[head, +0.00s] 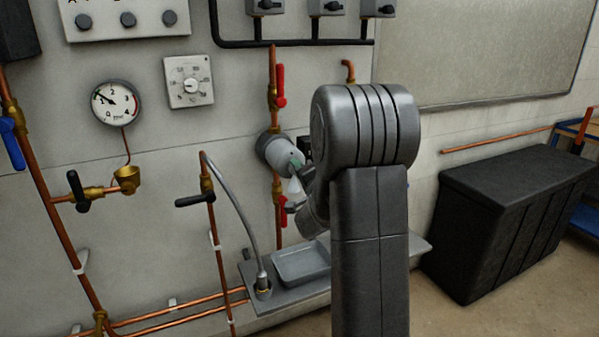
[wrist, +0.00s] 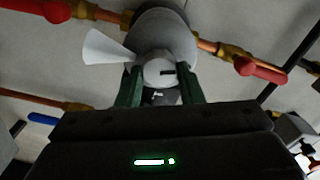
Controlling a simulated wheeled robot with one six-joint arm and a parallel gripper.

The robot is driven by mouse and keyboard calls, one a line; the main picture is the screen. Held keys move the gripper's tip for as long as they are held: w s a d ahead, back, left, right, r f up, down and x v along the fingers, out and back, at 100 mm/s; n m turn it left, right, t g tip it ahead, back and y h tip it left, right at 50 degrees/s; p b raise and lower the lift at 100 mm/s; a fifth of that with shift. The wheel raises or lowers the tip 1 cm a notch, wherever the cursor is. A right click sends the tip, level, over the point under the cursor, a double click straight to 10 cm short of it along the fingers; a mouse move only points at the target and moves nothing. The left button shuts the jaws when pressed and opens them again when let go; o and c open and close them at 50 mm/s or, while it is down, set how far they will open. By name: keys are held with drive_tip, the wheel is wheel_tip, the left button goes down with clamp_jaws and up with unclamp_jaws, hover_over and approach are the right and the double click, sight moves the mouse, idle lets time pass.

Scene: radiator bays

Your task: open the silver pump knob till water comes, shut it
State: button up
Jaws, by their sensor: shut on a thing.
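The silver pump (head: 272,149) sits on the vertical copper pipe in the head view, partly behind my arm. In the wrist view its round body (wrist: 170,32) is at the top, with the small silver knob (wrist: 157,70) in front, bearing a dark mark. My gripper (wrist: 159,92) has its green fingers on either side of the knob and is shut on it. In the head view my gripper (head: 298,160) is at the pump's front, mostly hidden. A pale white cone (wrist: 104,47) fans out beside the knob; it hangs below the pump in the head view (head: 294,187) and looks like water.
Red valve handles sit above (head: 281,86) and below (head: 284,211) the pump. A grey tray (head: 276,268) is on a shelf below, with a curved hose (head: 238,208) to its left. A dial gauge (head: 116,102) hangs at left. A black chest (head: 490,215) stands right.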

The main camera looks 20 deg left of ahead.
drive_tip(key=o, duration=0.9)
drive_tip(key=shift+o, duration=0.2)
drive_tip(key=v, duration=1.3)
drive_tip(key=shift+s+d+b, duration=0.25)
drive_tip(key=shift+d+b, duration=0.05)
drive_tip(key=shift+b, duration=0.15)
drive_tip(key=shift+a, duration=0.1)
drive_tip(key=x, duration=1.3)
drive_tip(key=shift+w+a+p, duration=0.2)
drive_tip(key=shift+w+p, duration=0.1)
drive_tip(key=shift+p, duration=0.15)
